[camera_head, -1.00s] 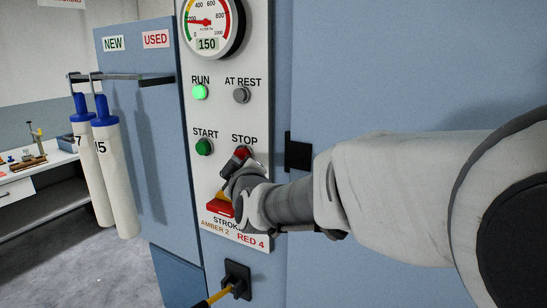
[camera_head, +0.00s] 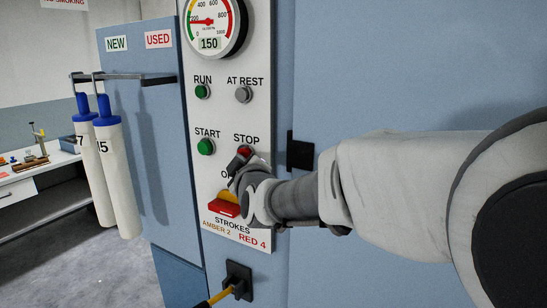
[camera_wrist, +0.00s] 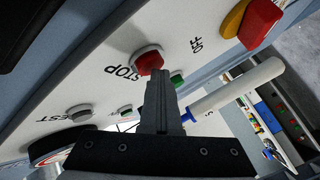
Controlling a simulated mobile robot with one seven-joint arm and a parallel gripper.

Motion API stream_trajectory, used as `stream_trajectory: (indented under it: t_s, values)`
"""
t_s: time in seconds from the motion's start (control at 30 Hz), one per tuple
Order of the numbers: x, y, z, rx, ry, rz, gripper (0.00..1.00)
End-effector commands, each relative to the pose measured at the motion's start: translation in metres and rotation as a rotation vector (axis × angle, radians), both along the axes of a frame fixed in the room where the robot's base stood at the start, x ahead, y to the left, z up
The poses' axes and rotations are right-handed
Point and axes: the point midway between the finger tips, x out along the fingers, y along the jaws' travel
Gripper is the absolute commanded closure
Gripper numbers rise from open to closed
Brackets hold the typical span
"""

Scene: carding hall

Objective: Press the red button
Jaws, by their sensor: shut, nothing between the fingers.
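The red button (camera_head: 246,151) sits under the STOP label on the white control panel (camera_head: 258,120). In the wrist view the red button (camera_wrist: 149,60) stands out from a pale collar beside the upside-down word STOP. My gripper (camera_head: 240,160) is shut and empty, with its fingertips at the button. In the wrist view the fingertips (camera_wrist: 160,75) overlap the button's lower edge. Whether they touch it or only stand in front of it, I cannot tell. The fingers hide part of the button in the head view.
The green START button (camera_head: 205,147) is left of STOP. The RUN lamp (camera_head: 203,92) is dark green, and the AT REST lamp (camera_head: 243,94) is grey. A red and yellow switch (camera_head: 222,208) sits below. A yellow-handled lever (camera_head: 224,293) sticks out lower down. White cylinders (camera_head: 115,180) hang at left.

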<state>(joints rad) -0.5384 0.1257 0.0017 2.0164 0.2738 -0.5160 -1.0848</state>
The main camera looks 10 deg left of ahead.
Motion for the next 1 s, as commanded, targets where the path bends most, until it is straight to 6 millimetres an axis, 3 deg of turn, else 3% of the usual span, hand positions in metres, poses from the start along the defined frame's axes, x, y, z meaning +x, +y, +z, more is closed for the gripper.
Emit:
stream_trajectory:
  t_s: [1.0]
  values:
    - [-0.02,0.008,0.0,0.0,0.001,0.001,1.0]
